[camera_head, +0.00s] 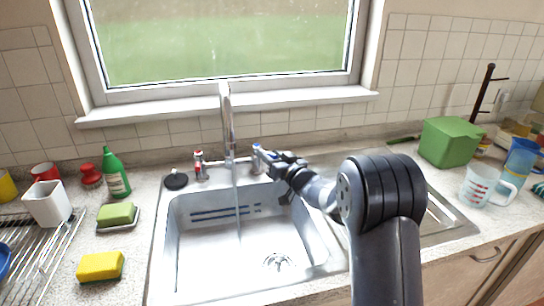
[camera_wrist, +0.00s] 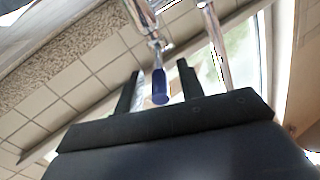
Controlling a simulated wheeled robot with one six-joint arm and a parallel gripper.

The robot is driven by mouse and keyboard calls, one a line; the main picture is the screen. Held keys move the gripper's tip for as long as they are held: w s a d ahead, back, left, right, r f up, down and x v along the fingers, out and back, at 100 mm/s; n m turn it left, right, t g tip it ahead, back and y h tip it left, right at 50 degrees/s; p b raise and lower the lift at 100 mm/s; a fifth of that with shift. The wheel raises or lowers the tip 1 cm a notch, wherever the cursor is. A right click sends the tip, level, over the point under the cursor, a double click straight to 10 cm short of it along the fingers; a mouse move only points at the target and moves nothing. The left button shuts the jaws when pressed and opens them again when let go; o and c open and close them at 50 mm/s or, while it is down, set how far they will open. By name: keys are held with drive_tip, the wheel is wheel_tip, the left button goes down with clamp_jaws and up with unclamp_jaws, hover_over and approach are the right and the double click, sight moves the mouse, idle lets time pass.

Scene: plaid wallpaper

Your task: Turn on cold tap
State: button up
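The cold tap (camera_head: 257,151) has a blue-marked handle and stands at the right of the chrome spout (camera_head: 228,120), behind the sink. In the wrist view, the blue tap handle (camera_wrist: 160,85) lies between the two black fingers of my gripper (camera_wrist: 158,84), with a gap visible on each side. My gripper (camera_head: 274,160) is open and close to the cold tap from the right; contact is not clear. The hot tap (camera_head: 200,164), marked red, stands left of the spout. A thin pale stream (camera_head: 238,210) runs from the spout into the basin.
The metal sink (camera_head: 200,250) is empty, with a drain at its bottom. A green bottle (camera_head: 116,176), a soap dish and a yellow sponge (camera_head: 100,266) stand at left. A green box (camera_head: 450,142) and measuring jug (camera_head: 480,186) are at right. The window sill runs behind.

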drive_tip(key=b+v, duration=0.1)
drive_tip(key=v, duration=0.9)
drive_tip(key=shift+s+d, duration=0.15)
drive_tip(key=shift+s, duration=0.2)
drive_tip(key=p+x, duration=0.1)
drive_tip(key=x, duration=0.9)
drive_tip(key=shift+w, duration=0.2)
drive_tip(key=shift+w+a+f, duration=0.1)
drive_tip(key=shift+w+a, duration=0.1)
drive_tip(key=shift+a, duration=0.1)
drive_tip(key=shift+s+h+b, duration=0.1)
drive_tip(key=shift+h+b, duration=0.2)
drive_tip(key=shift+b, duration=0.2)
drive_tip(key=shift+d+r+p, duration=0.1)
drive_tip(key=shift+r+p, duration=0.1)
drive_tip(key=shift+p, duration=0.3)
